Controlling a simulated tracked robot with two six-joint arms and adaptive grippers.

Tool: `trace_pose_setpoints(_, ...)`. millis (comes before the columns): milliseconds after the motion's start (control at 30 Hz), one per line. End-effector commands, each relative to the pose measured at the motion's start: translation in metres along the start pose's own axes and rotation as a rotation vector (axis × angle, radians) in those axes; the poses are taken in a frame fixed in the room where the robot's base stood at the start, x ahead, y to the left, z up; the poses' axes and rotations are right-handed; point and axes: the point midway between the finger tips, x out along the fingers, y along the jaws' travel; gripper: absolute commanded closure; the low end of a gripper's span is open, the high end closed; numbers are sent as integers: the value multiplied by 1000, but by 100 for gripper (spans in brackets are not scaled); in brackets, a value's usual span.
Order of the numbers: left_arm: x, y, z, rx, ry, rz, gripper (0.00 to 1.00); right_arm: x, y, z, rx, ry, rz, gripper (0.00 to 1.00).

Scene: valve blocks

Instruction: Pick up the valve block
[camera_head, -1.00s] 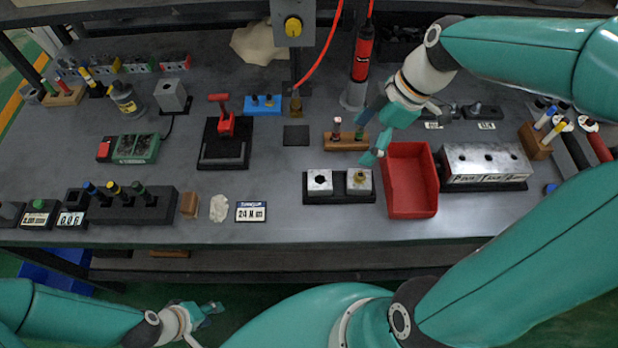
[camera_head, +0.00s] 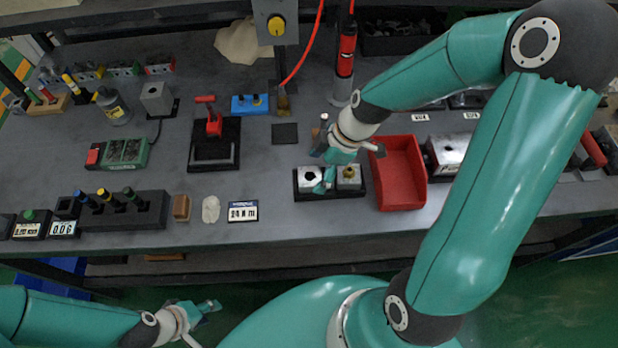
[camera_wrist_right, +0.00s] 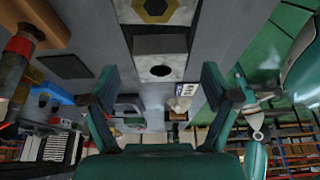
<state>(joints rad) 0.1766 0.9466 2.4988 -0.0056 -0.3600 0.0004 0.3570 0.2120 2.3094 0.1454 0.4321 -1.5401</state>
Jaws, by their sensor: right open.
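Two silver valve blocks sit side by side in a black holder (camera_head: 335,196). The left valve block (camera_head: 307,181) has a dark hole in its top and also shows in the wrist view (camera_wrist_right: 161,69). The right valve block (camera_head: 350,181) has a brass hex fitting on top and shows at the wrist view's top edge (camera_wrist_right: 171,12). My right gripper (camera_head: 324,157) is open and empty above the holder, close to the left block, with its near finger partly hiding that block. In the wrist view its fingers (camera_wrist_right: 160,100) are spread wide. My left gripper (camera_head: 208,308) hangs low, in front of the bench; its opening is unclear.
A red tray (camera_head: 400,190) stands right of the holder. A wooden rack (camera_wrist_right: 38,28) lies beyond it, mostly hidden in the head view. A label display (camera_head: 243,212) and a white lump (camera_head: 211,209) lie to the left.

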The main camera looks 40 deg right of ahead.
Motion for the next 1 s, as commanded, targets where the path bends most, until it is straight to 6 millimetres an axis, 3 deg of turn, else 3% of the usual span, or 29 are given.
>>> trace_pose_setpoints(200, -3, 1, 0, 0, 0, 0, 60, 25, -1, -1, -1, 0, -2, 14)
trace_pose_setpoints(467, -3, 1, 0, 0, 0, 0, 60, 27, 0, -1, -2, 0, 0, 14)
trace_pose_setpoints(933, -3, 1, 0, 0, 0, 0, 60, 27, 0, -1, -1, 0, 0, 92)
trace_pose_setpoints(1000, -3, 1, 0, 0, 0, 0, 60, 26, 0, -1, -1, 0, 0, 93)
